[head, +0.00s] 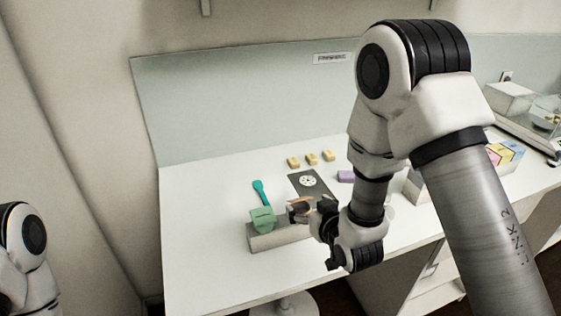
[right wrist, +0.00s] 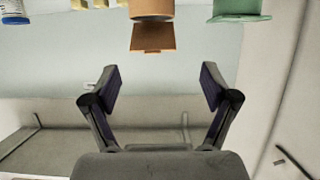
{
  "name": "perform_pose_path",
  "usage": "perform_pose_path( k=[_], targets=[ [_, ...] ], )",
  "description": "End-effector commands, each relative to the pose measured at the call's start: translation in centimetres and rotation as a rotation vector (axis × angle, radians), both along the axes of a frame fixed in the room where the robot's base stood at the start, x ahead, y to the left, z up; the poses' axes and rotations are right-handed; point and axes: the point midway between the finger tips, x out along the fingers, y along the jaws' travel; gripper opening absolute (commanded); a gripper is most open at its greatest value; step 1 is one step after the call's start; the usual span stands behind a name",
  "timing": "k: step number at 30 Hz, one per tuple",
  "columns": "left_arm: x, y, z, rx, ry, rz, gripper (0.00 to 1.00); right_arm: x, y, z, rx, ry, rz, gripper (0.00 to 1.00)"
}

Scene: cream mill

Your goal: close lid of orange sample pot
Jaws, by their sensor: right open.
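The orange sample pot (right wrist: 152,12) is at the top of the right wrist view, and its square lid (right wrist: 153,38) hangs out from it, swung open. In the head view only a bit of orange (head: 304,201) shows, mostly hidden by my right gripper. My right gripper (right wrist: 162,86) is open and empty. Its fingers are apart from the lid, which appears above the gap between them. In the head view my right gripper (head: 312,212) is beside the pot at the right end of the pale grey block. My left gripper is out of view.
A green pot (head: 262,218) stands at the left of the pale grey block (head: 275,238). The white table (head: 200,240) is clear at left.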

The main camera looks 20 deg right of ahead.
Motion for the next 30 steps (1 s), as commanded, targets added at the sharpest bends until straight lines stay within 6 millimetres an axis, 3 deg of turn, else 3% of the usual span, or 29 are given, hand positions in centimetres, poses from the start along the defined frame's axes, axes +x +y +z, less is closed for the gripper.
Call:
perform_pose_path(
  k=[1,5,15,25,30],
  targets=[
    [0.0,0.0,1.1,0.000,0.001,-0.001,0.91,-0.1,-0.1,0.5,0.003,0.012,-0.003,0.85],
    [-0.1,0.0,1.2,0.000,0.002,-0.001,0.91,0.5,-0.1,-0.3,0.002,0.018,-0.004,0.85],
    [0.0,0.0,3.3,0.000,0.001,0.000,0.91,6.2,0.1,-2.6,0.002,0.016,-0.004,0.85],
    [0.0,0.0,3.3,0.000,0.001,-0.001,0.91,7.1,0.1,-3.2,0.002,0.016,-0.005,0.85],
    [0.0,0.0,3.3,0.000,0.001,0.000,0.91,7.1,0.1,-3.2,0.002,0.015,-0.004,0.25]
  ],
)
